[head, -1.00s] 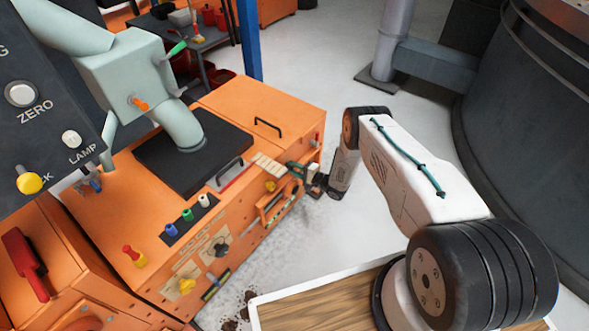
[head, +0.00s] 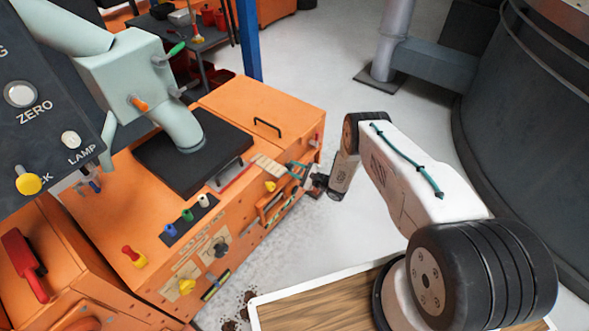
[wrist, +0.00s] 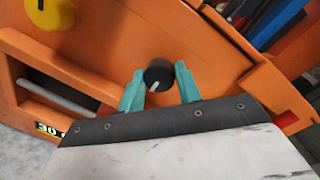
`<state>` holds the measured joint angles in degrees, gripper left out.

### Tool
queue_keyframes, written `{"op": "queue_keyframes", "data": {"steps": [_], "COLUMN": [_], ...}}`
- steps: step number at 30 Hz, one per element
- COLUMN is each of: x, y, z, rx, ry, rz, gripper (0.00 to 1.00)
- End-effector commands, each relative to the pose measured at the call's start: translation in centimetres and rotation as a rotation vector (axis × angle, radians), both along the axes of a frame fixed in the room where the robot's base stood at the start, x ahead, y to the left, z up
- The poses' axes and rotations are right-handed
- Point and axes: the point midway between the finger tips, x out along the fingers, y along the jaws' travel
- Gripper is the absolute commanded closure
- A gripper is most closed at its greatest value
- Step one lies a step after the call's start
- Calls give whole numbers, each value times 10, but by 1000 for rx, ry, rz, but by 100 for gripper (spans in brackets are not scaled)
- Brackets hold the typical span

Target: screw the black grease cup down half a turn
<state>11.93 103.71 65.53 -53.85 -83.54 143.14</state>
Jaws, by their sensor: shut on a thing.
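The black grease cup (wrist: 159,75) is a round black cap with a pale line on it, set on the orange housing in the wrist view. My gripper (wrist: 161,86) has its two teal fingers on either side of the cup, shut on it. The pale line on the cup slants a little. In the head view my gripper (head: 304,174) is at the right end of the orange machine's front face, and the cup is too small to make out there.
A yellow knob (wrist: 50,14) is at the upper left in the wrist view. A recess with a grey bar (wrist: 58,94) lies to the left. An orange edge with a red patch (wrist: 286,118) is at the right. In the head view, open floor (head: 350,240) lies beside the machine.

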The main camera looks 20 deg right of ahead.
Motion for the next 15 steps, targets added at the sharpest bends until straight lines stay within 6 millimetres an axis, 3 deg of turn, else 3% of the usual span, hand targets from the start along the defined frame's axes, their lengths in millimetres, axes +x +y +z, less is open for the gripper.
{"op": "queue_keyframes", "data": {"steps": [14,15], "x": [1,1], "y": [-3,-3], "z": [0,0], "rx": [10,10], "ry": [7,7], "rz": [-8,-8], "gripper": [89,55]}}
